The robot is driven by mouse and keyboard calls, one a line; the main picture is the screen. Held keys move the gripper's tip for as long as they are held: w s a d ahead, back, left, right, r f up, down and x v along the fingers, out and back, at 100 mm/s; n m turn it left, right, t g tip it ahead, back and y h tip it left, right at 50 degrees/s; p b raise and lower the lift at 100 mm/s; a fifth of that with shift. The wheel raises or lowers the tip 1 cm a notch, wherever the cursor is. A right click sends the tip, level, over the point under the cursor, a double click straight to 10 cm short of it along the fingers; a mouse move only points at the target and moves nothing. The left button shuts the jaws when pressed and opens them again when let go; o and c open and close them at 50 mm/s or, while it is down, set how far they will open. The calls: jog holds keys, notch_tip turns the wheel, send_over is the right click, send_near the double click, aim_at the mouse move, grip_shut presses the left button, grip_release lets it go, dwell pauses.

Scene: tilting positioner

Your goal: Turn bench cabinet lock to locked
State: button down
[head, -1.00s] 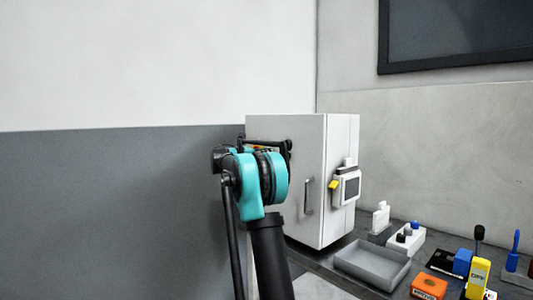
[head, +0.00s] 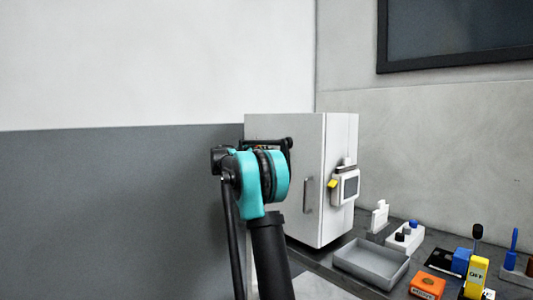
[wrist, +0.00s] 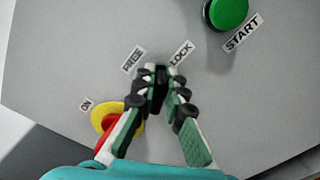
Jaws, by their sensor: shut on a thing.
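In the wrist view my gripper (wrist: 160,82) is shut on a small black lock knob (wrist: 159,90) on a light grey panel (wrist: 70,50). The labels FREE (wrist: 132,58) and LOCK (wrist: 181,54) stand just beyond the fingertips, to the left and right. The fingers cover much of the knob, so I cannot tell exactly where it points. In the head view the white cabinet (head: 285,190) stands on the bench; my arm hides the gripper and the knob there.
In the wrist view a red and yellow switch (wrist: 106,118) sits close beside the left finger, and a green START button (wrist: 227,13) is at upper right. In the head view a grey tray (head: 370,264), an orange block (head: 427,285) and several small items lie on the bench.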

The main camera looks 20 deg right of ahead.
jog(key=m, duration=0.5)
jog(key=shift+s+f, duration=0.1)
jog(key=shift+f, duration=0.2)
jog(key=shift+m, duration=0.3)
jog(key=c, duration=1.6)
grip_release()
jog(key=v, duration=1.2)
